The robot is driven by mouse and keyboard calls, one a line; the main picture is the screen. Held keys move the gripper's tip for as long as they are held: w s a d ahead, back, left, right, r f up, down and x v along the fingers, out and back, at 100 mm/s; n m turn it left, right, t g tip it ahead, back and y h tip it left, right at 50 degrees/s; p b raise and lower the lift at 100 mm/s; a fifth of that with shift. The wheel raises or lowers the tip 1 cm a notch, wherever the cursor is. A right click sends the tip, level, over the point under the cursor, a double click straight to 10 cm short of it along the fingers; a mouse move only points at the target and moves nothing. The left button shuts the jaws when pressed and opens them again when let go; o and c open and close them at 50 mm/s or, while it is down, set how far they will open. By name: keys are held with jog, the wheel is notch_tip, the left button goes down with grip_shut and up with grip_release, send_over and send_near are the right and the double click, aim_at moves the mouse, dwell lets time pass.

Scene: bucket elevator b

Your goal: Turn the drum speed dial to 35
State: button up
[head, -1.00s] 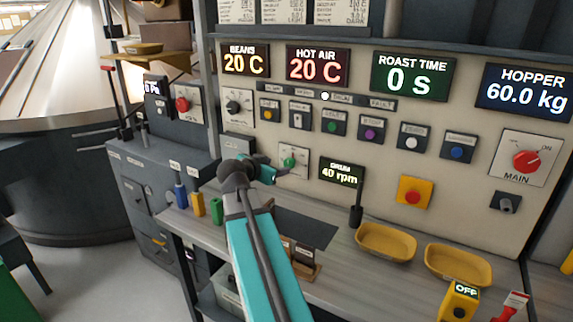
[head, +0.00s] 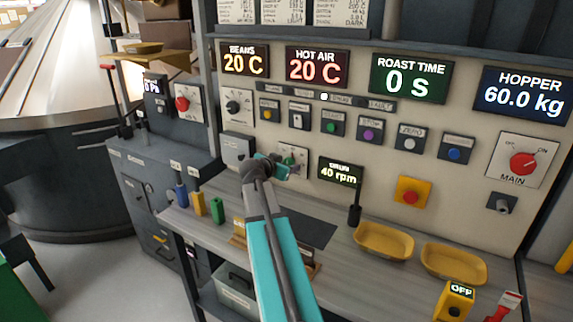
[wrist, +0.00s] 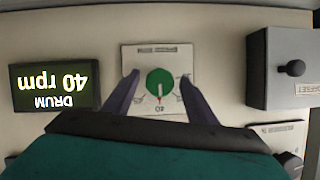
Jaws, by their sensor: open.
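The drum speed dial (wrist: 159,83) is a round green knob with a white pointer line on a pale square plate (wrist: 157,53), seen upside down in the wrist view. In the head view its plate (head: 291,153) is partly hidden behind my gripper. My gripper (wrist: 158,84) is open, with one dark finger on each side of the dial; I cannot tell whether they touch it. In the head view my gripper (head: 296,169) is at the panel in front of the dial. The drum display (head: 340,172) reads 40 rpm and also shows inverted in the wrist view (wrist: 55,83).
A grey box with a black knob (wrist: 285,68) sticks out beside the dial plate. A red button on a yellow plate (head: 411,196) is to the right.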

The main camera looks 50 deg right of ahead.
jog(key=c, duration=1)
jog(key=shift+c, duration=0.2)
jog(key=shift+f+b, duration=0.1)
jog(key=shift+b, duration=0.3)
jog(key=n+g+b, duration=0.1)
jog(key=n+b, duration=0.1)
jog(key=b, duration=0.1)
jog(key=shift+w+n+g, duration=0.2)
jog(key=shift+n+g, duration=0.1)
jog(key=shift+g, duration=0.1)
jog(key=shift+n+g+h+b, duration=0.5)
jog(key=shift+n+g+b, duration=0.2)
jog(key=shift+n+b, duration=0.35)
jog(key=shift+a+n+g+h+b, duration=0.1)
jog(key=shift+n+g+h+b, duration=0.25)
jog(key=shift+n+g, duration=0.45)
jog(key=shift+n, duration=0.25)
